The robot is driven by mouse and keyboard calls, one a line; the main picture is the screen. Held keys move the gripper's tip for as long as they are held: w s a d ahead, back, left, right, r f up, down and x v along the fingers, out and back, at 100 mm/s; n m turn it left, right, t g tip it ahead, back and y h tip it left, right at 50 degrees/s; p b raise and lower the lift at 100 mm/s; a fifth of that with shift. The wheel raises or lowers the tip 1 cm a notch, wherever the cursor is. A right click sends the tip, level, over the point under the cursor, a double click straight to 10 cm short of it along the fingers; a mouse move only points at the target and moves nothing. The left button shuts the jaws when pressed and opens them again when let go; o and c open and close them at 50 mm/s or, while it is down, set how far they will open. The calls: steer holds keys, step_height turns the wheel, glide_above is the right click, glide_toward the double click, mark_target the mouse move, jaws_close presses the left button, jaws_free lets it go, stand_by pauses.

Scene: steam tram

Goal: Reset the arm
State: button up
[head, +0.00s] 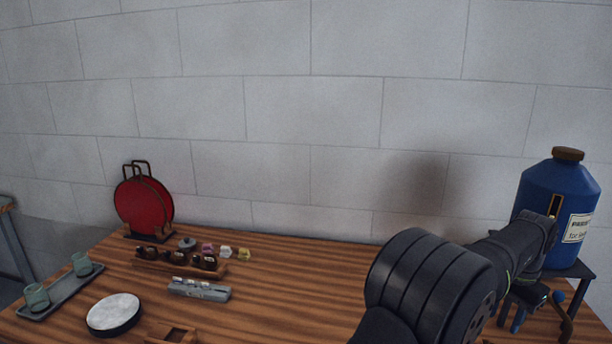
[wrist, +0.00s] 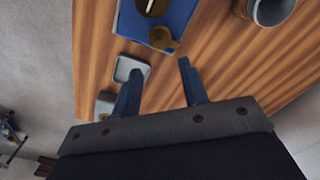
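My gripper (wrist: 161,66) is open in the wrist view, its two blue fingers apart with only bare wooden table seen between them. In the head view my arm reaches from the bottom centre to the right, and its end is by the blue canister (head: 550,205), partly in front of its stand (head: 570,270). The canister is upright, with a brown cap and a pale label. In the wrist view a blue thing with a brown round part (wrist: 125,20) lies beyond the fingertips, a small brass-coloured piece (wrist: 163,38) at its edge.
The wooden table (head: 290,280) is clear in the middle. At left are a red disc in a rack (head: 143,203), a tray with two green glasses (head: 65,290), a white round dish (head: 114,312), a bottle rack (head: 220,271) and a grey block (head: 198,289). A grey cup (wrist: 270,10) shows in the wrist view.

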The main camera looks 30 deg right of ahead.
step_height(320, 180, down, 9)
steer(key=shift+r, duration=0.15)
stand_by(0.4)
steer(key=o, duration=1.3)
steer(key=shift+w+r, duration=0.1)
steer(key=w+a+r+m, duration=0.4)
steer(key=w+a+r, duration=0.25)
steer(key=w, duration=0.35)
steer(key=w+a+r+m, duration=0.3)
steer(key=w+a+r, duration=0.35)
steer(key=w, duration=0.35)
steer(key=f, duration=0.9)
steer(key=shift+d+f, duration=0.25)
steer(key=shift+f, duration=0.1)
steer(key=shift+r, duration=0.1)
